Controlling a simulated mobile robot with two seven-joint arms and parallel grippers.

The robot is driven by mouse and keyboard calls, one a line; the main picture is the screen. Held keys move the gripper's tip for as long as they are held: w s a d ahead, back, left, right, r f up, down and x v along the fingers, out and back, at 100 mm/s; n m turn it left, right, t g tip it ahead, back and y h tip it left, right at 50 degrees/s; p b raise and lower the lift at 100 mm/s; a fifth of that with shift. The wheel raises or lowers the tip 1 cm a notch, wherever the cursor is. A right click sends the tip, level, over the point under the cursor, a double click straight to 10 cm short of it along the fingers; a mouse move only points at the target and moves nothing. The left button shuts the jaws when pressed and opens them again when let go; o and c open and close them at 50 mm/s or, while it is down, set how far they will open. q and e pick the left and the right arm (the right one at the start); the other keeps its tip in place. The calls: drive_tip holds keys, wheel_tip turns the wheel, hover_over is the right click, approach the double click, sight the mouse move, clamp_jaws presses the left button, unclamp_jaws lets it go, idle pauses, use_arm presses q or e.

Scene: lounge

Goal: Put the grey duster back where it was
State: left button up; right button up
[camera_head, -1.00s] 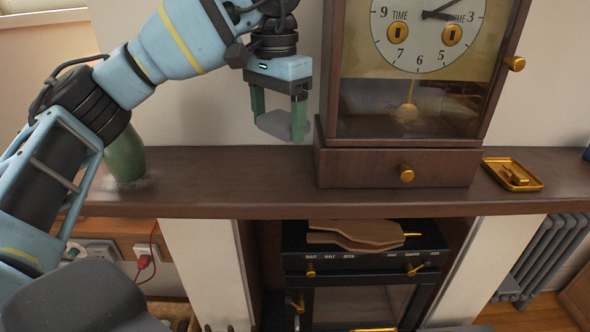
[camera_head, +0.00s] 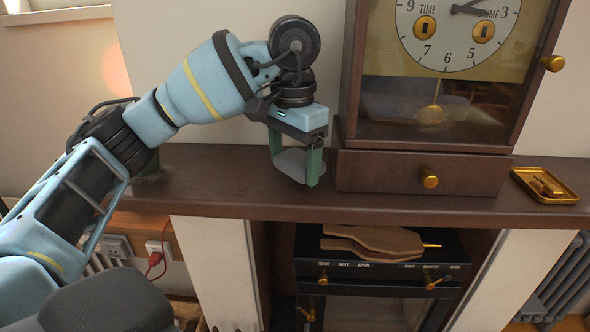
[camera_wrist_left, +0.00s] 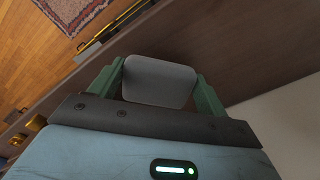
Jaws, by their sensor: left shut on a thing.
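The grey duster (camera_head: 294,164) is a flat rounded block held between the green fingers of my left gripper (camera_head: 296,166). In the head view it is low at the dark wooden mantel shelf (camera_head: 230,195), just left of the clock (camera_head: 425,165). I cannot tell if it touches the shelf. In the left wrist view the duster (camera_wrist_left: 158,82) fills the gap between both fingers of the gripper (camera_wrist_left: 158,85), with the shelf behind it. My right gripper is not in view.
A brass tray (camera_head: 545,187) with a small item sits right of the clock. The shelf's front edge drops off. The shelf left of my gripper looks mostly clear.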

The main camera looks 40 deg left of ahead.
sight(293, 160)
use_arm(q)
drive_tip(key=shift+f, duration=1.1)
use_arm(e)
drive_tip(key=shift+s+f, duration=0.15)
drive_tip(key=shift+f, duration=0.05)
use_arm(q)
drive_tip(key=shift+f, duration=0.2)
drive_tip(key=o, duration=1.1)
drive_tip(key=shift+r, duration=0.15)
wheel_tip(293, 160, up, 11)
drive_tip(key=shift+f+p, duration=0.1)
drive_tip(key=shift+p, duration=0.95)
drive_tip(key=shift+r, duration=0.7)
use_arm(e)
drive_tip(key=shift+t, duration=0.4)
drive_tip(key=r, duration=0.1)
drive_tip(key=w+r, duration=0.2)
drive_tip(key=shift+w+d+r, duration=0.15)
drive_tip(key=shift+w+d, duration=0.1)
